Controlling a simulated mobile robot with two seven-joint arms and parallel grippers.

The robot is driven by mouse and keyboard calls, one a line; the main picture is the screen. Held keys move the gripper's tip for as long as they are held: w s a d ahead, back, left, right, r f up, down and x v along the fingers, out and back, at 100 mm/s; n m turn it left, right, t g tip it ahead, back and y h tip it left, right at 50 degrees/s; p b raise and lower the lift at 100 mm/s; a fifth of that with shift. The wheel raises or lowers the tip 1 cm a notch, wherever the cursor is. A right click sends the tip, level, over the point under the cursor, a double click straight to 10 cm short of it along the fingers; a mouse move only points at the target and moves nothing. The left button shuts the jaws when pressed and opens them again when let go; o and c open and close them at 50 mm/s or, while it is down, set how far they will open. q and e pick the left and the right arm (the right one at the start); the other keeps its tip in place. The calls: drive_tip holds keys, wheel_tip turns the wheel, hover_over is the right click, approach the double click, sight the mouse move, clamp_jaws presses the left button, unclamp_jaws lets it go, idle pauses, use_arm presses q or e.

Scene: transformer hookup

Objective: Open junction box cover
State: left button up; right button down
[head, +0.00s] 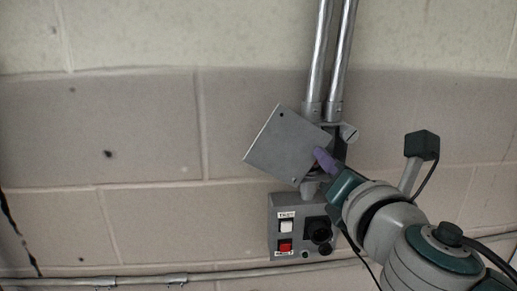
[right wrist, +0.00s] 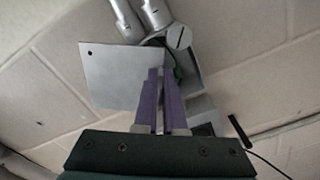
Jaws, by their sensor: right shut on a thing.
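The junction box cover (head: 287,145) is a flat grey square plate with small dark holes, rotated and swung out to the left of the junction box (head: 341,134). It also shows in the right wrist view (right wrist: 110,75), where the open side of the box (right wrist: 187,72) is partly visible with a green wire inside. My right gripper (head: 323,160) has purple fingers and is shut on the right edge of the cover. The fingers also show in the right wrist view (right wrist: 157,75) and hide part of that edge. My left gripper is not in view.
Two metal conduits (head: 330,60) run up from the box. A grey control box (head: 284,258) with a white switch, a red switch and a dark socket is mounted below. A thin horizontal pipe (head: 175,278) runs along the block wall. The wall left of the cover is clear.

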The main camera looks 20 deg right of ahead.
sight(300, 145)
drive_tip(key=n, duration=0.1)
drive_tip(key=a+r+n+p, duration=0.1)
drive_tip(key=n+p, duration=0.1)
drive_tip(key=shift+w+a+r+n, duration=0.2)
drive_tip(key=shift+a+n, duration=0.1)
drive_tip(key=shift+w+a+r+n+p, duration=0.1)
drive_tip(key=shift+a+n+p, duration=0.4)
drive_tip(key=shift+n, duration=0.3)
drive_tip(key=shift+w+a+n+p, duration=0.1)
drive_tip(key=shift+a+n+p, duration=0.35)
drive_tip(key=shift+n, duration=0.35)
drive_tip(key=shift+d, duration=0.1)
drive_tip(key=c, duration=1)
unclamp_jaws()
drive_tip(key=shift+s, duration=0.1)
